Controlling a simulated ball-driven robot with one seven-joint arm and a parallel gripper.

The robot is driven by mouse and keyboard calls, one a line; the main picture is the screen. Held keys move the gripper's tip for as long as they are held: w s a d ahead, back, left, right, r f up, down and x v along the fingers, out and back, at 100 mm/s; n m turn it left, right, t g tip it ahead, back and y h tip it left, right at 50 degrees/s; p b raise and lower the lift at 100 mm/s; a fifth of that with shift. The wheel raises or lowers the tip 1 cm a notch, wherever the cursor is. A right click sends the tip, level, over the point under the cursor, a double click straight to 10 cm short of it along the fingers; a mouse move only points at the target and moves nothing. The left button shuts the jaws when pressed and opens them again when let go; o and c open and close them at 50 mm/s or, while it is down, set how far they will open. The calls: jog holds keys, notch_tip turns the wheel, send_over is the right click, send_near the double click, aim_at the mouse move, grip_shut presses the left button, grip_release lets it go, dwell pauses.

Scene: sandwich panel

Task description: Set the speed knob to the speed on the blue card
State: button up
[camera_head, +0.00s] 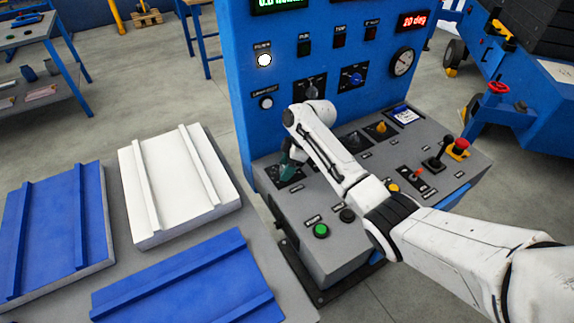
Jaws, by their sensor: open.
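My gripper (286,168) points down at the left end of the grey console top, over a dark dial plate (298,179). The gripper is open, but its fingers overlap whatever knob is on that plate, and I cannot tell whether they touch it. Other knobs are a black one (354,141) and an orange one (380,127) on the console top. I cannot read which label marks the speed knob.
The upright blue panel (250,120) carries switches, a gauge (402,62), a blue knob (354,76) and lit displays. A green button (321,230), levers and a red-topped control (460,144) stand on the console. White and blue panels lie on the left table.

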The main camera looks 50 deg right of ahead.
jog(key=c, duration=1)
jog(key=shift+m+p, duration=0.3)
jog(key=shift+p, duration=0.05)
jog(key=m+p, duration=0.2)
jog(key=shift+a+r+m+t+h, duration=0.15)
jog(key=shift+a+m+t+h, duration=0.05)
jog(key=shift+m+t+h, duration=0.2)
jog(key=m+h+p, duration=0.1)
jog(key=m, duration=0.1)
jog(key=m+h+p, duration=0.1)
jog(key=m+p, duration=0.1)
jog(key=m, duration=0.1)
jog(key=shift+a+t, duration=0.1)
jog(key=shift+t, duration=0.2)
jog(key=m+h, duration=0.2)
jog(key=m, duration=0.2)
jog(key=shift+a+m, duration=0.1)
jog(key=shift+m, duration=0.3)
jog(key=shift+m+g+h+b, duration=0.15)
jog(key=shift+m+g+h, duration=0.2)
jog(key=shift+m, duration=0.8)
jog(key=shift+m+g+h+b, duration=0.15)
jog(key=shift+m+g+h, duration=0.15)
jog(key=shift+m, duration=0.85)
